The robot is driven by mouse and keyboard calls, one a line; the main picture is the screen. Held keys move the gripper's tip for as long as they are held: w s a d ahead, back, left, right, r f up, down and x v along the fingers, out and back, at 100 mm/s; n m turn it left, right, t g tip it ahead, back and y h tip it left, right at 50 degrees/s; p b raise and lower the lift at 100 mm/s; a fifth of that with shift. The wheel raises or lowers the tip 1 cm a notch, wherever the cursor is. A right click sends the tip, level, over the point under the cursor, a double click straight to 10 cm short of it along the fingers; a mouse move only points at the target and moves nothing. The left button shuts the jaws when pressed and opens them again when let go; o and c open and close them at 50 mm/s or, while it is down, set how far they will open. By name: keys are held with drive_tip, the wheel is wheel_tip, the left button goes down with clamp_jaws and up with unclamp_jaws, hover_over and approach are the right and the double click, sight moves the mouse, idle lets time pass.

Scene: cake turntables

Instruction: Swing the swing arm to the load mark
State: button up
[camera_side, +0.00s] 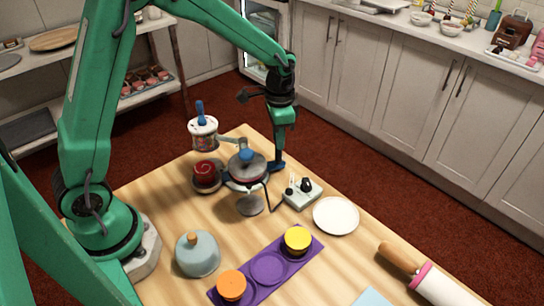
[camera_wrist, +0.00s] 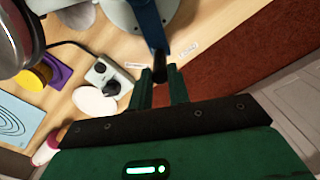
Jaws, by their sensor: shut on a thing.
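The swing arm shows in the wrist view as a blue bar (camera_wrist: 150,22) with a dark upright peg (camera_wrist: 160,66) at its end. My gripper (camera_wrist: 161,75) is shut on this peg, one green finger on each side. In the side view my gripper (camera_side: 281,152) points down over the blue end (camera_side: 276,167) of the swing arm, right of the metal turntable (camera_side: 247,170). Two small white labels lie on the table by the peg, one left (camera_wrist: 137,64) and one right (camera_wrist: 188,50). Their lettering is too small to read, so I cannot tell which is the load mark.
A control box (camera_side: 309,197) with a dark knob and a white plate (camera_side: 336,215) stand close by. A purple tray (camera_side: 267,268) and a pale dome (camera_side: 197,254) stand in front.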

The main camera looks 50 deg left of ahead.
drive_tip(key=shift+a, duration=0.25)
drive_tip(key=shift+w+a, duration=0.15)
drive_tip(key=shift+a, duration=0.5)
drive_tip(key=shift+w+a, duration=0.15)
drive_tip(key=shift+a, duration=0.75)
drive_tip(key=o, duration=0.8)
drive_tip(key=shift+r, duration=0.15)
wheel_tip(320, 180, up, 7)
drive_tip(key=shift+f, duration=0.1)
idle(0.4)
